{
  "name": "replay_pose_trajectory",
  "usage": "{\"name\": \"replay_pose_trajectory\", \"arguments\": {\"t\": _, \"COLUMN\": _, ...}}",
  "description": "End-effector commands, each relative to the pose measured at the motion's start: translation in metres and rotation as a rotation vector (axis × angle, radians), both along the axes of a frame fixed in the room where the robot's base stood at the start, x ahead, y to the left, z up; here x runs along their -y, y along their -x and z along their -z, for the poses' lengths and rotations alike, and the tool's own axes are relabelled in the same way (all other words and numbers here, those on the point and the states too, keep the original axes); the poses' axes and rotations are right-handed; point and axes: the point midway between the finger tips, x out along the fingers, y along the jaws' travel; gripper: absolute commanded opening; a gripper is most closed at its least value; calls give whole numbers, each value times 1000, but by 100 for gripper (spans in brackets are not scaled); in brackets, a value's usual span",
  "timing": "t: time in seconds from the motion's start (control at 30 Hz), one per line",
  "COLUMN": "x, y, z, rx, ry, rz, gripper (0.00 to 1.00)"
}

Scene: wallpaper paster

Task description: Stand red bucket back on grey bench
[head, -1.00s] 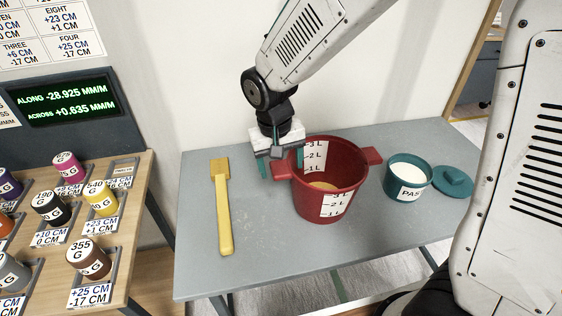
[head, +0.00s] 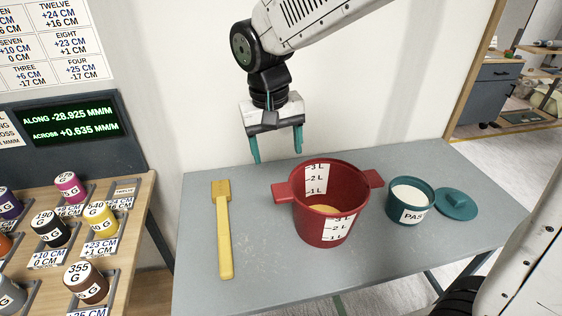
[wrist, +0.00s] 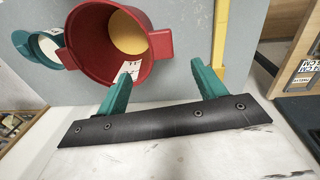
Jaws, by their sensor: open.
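The red bucket (head: 322,228) stands upright on the grey bench (head: 262,262), with a handle on each side and litre marks on white strips. Something yellowish shows at its bottom. My gripper (head: 276,153) is open and empty, above and behind the bucket's left handle, apart from it. In the wrist view, my gripper's teal fingers (wrist: 162,85) are spread wide, and the bucket (wrist: 90,50) is beyond them with its mouth showing. The bucket's far underside is hidden.
A yellow brush-like tool (head: 224,235) lies left of the bucket. A teal paste pot (head: 409,203) and its lid (head: 457,204) sit to the right. A wooden rack (head: 135,215) with several labelled weights stands at the left. The wall is close behind.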

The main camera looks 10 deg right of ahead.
Motion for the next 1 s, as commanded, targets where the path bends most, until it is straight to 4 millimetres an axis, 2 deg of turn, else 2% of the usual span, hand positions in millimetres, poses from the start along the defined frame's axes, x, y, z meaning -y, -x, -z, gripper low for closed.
{"name": "replay_pose_trajectory", "arguments": {"t": 0.23, "x": 0, "y": 1, "z": -6, "rx": -1, "ry": 0, "rz": 0, "gripper": 70}}
{"name": "replay_pose_trajectory", "arguments": {"t": 0.37, "x": 16, "y": 11, "z": -16, "rx": 6, "ry": -9, "rz": 7, "gripper": 70}}
{"name": "replay_pose_trajectory", "arguments": {"t": 0.47, "x": 46, "y": 33, "z": -30, "rx": 17, "ry": -25, "rz": 19, "gripper": 70}}
{"name": "replay_pose_trajectory", "arguments": {"t": 0.6, "x": 95, "y": 84, "z": -48, "rx": 37, "ry": -55, "rz": 34, "gripper": 70}}
{"name": "replay_pose_trajectory", "arguments": {"t": 0.7, "x": 123, "y": 123, "z": -52, "rx": 53, "ry": -72, "rz": 42, "gripper": 70}}
{"name": "replay_pose_trajectory", "arguments": {"t": 0.8, "x": 143, "y": 159, "z": -50, "rx": 70, "ry": -86, "rz": 48, "gripper": 70}}
{"name": "replay_pose_trajectory", "arguments": {"t": 0.9, "x": 154, "y": 187, "z": -45, "rx": 83, "ry": -97, "rz": 49, "gripper": 70}}
{"name": "replay_pose_trajectory", "arguments": {"t": 1.0, "x": 160, "y": 204, "z": -40, "rx": 93, "ry": -103, "rz": 49, "gripper": 70}}
